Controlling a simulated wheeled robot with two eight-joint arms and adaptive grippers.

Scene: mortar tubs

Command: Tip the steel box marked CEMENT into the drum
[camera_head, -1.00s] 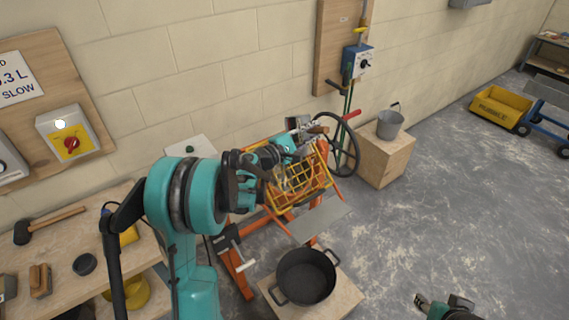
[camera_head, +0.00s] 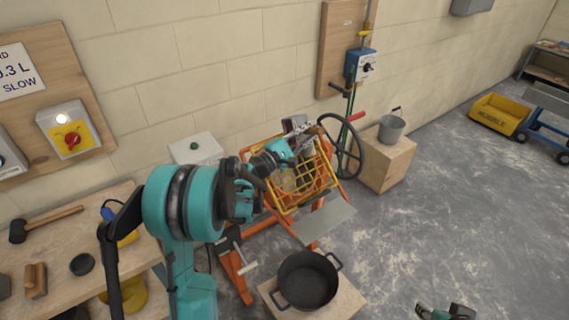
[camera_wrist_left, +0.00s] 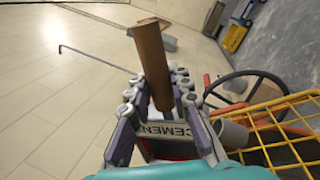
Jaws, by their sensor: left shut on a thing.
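My left gripper (camera_head: 292,143) is at the upper edge of the yellow wire guard on the orange mixer. In the left wrist view its fingers (camera_wrist_left: 163,108) are shut on the steel box marked CEMENT (camera_wrist_left: 178,132). A brown wooden bar (camera_wrist_left: 152,62) stands up between the fingers. In the head view the box (camera_head: 294,125) shows only as a small grey piece by the fingers. The drum lies behind the yellow guard (camera_head: 318,178) and is mostly hidden; I cannot see what is in it. My right gripper (camera_head: 445,312) is partly in view at the bottom right edge.
A black pot (camera_head: 307,281) stands below the mixer on a wooden block. A dark handwheel (camera_head: 356,160) is at the mixer's right side, and a grey bucket (camera_head: 391,128) stands on a wooden box behind. A workbench (camera_head: 55,255) is at left.

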